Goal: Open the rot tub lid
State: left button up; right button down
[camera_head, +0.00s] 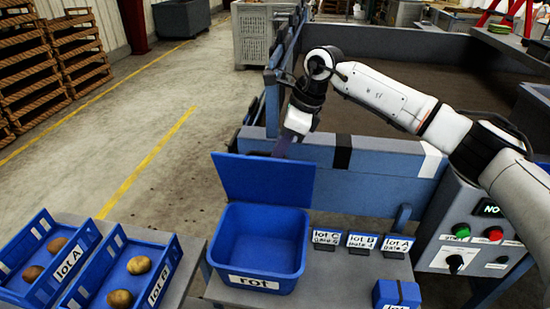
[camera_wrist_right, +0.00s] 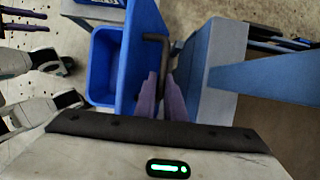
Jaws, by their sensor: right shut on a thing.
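The blue rot tub (camera_head: 258,278) stands on the grey bench, its front labelled "rot". Its blue lid (camera_head: 262,181) stands raised at the tub's back edge, leaning backward, and the tub's inside shows empty. In the right wrist view the tub (camera_wrist_right: 103,62) is left of the lid (camera_wrist_right: 140,45), which is seen nearly edge-on. My right gripper (camera_head: 284,150) is behind the lid's upper edge. In the right wrist view its purple fingers (camera_wrist_right: 160,95) are shut on the lid's dark bar handle (camera_wrist_right: 164,50); the exact contact is partly hidden. My left gripper is not in the head view.
Blue lot A (camera_head: 38,283) and lot B (camera_head: 150,252) crates with potatoes stand left of the tub. Lot label cards (camera_head: 361,241) and a small blue box (camera_head: 396,293) are to its right. A control panel (camera_head: 468,235) stands farther right. The grader's blue frame (camera_head: 390,185) is behind the lid.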

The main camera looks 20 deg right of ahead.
jog(key=shift+w+d+f+p, duration=0.15)
jog(key=shift+w+d, duration=0.55)
jog(key=shift+w, duration=0.05)
jog(key=shift+w+d+f+p, duration=0.15)
jog(key=shift+w+d, duration=0.55)
jog(key=shift+w, duration=0.05)
jog(key=c, duration=2)
grip_release()
jog(key=shift+r, duration=0.1)
notch_tip(320, 180, up, 8)
jog(key=p, duration=0.5)
jog(key=shift+a+r+p, duration=0.15)
jog(key=shift+a+p, duration=0.05)
jog(key=shift+p, duration=0.15)
